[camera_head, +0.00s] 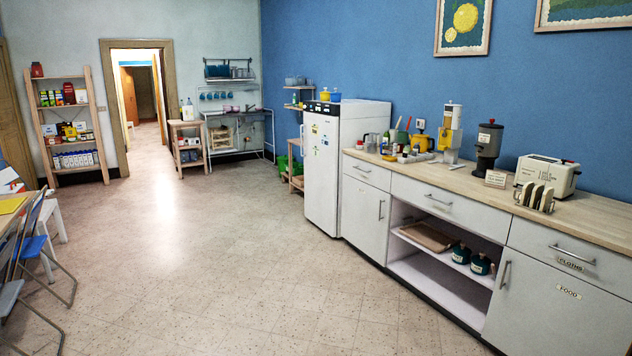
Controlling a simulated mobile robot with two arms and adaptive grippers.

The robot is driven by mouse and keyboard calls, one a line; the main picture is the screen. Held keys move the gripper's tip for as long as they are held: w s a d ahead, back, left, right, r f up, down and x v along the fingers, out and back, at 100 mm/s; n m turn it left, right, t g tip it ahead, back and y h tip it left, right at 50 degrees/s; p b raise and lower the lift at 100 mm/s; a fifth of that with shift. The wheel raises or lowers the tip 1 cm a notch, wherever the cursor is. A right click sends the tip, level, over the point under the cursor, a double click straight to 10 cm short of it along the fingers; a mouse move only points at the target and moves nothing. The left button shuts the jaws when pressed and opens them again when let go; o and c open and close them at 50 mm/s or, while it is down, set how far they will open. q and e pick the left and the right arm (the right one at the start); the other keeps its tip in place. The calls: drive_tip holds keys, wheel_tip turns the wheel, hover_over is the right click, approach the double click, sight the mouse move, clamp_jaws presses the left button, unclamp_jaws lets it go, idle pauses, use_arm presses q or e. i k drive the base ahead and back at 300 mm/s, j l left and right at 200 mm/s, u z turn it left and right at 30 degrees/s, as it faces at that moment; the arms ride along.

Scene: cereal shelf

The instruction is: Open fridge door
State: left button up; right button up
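A white fridge (322,172) stands against the blue wall, just right of the middle of the view. Its door faces left and appears shut. Neither of my grippers is in view.
A counter (430,172) with cabinets, a toaster (547,174) and several kitchen items runs from the fridge to the right edge. Open floor (220,250) lies left of the fridge. Folding chairs (35,245) stand at the left edge. A shelf (50,110) stands far left, beside a doorway.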

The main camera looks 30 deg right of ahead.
sight(321, 130)
drive_tip(key=i+l+z, duration=0.25)
drive_tip(key=i, duration=0.15)
drive_tip(key=i+z, duration=0.2)
drive_tip(key=i, duration=0.2)
drive_tip(key=i+z, duration=0.25)
drive_tip(key=i, duration=4.2)
